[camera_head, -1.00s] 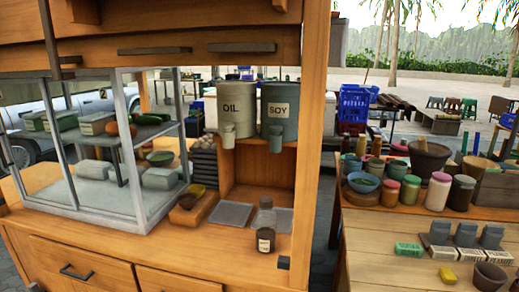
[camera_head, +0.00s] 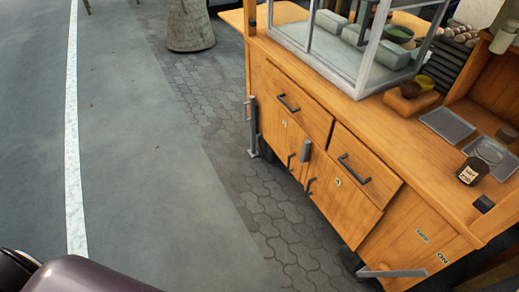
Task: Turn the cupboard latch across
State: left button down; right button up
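The wooden cart (camera_head: 400,243) stands at the right of the head view. Low on its front is a cupboard with two doors, a left door (camera_head: 275,128) and a right door (camera_head: 340,210), each with a dark handle. A small grey latch piece (camera_head: 306,151) stands upright near the top of the seam between the doors, below the drawers. Both doors look closed. Neither of my grippers is in view.
Two drawers with dark bar handles, a left handle (camera_head: 288,104) and a right handle (camera_head: 353,169), sit above the doors. A grey lever (camera_head: 392,272) sticks out near OFF and ON labels. A dark bottle (camera_head: 471,171) stands on the counter. Open pavement (camera_head: 150,170) lies left.

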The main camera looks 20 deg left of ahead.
aim_at(306, 145)
jog(key=u, duration=0.1)
jog(key=i+j+z, duration=0.1)
jog(key=z, duration=0.8)
jog(key=i+j+z, duration=0.1)
jog(key=j+z, duration=0.3)
jog(key=j, duration=0.3)
jog(key=j+z, duration=0.4)
jog(key=j, duration=0.35)
jog(key=k+j+z, duration=0.1)
jog(key=j+z, duration=0.3)
jog(key=j, duration=0.3)
